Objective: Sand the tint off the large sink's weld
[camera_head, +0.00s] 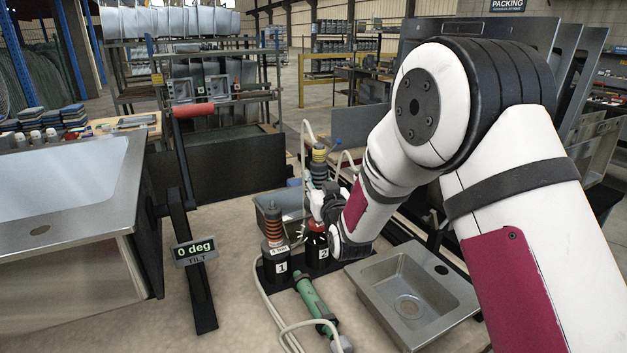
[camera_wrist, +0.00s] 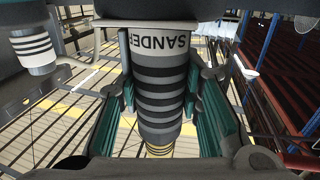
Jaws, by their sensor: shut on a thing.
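The large sink (camera_head: 60,190) is a steel basin on the left, in a stand with a sign (camera_head: 195,250) reading "0 deg TILT". Its weld and any tint cannot be made out. My gripper (camera_wrist: 160,110) is shut on the sander (camera_wrist: 158,85), a dark ribbed grip with a white "SANDER" label, between teal finger pads. A yellow ring shows at the sander's far end. In the head view my wrist hides most of my gripper, beside a ringed yellow-and-black piece that seems to be part of the sander.
Holders marked 1 (camera_head: 281,268) and 2 (camera_head: 323,254) stand mid-bench; an orange-ringed tool (camera_head: 273,225) is at 1. A green tool (camera_head: 314,300) with a pale hose lies in front. A small sink (camera_head: 412,290) is at right. Bare bench (camera_head: 235,290) lies between the stand and tools.

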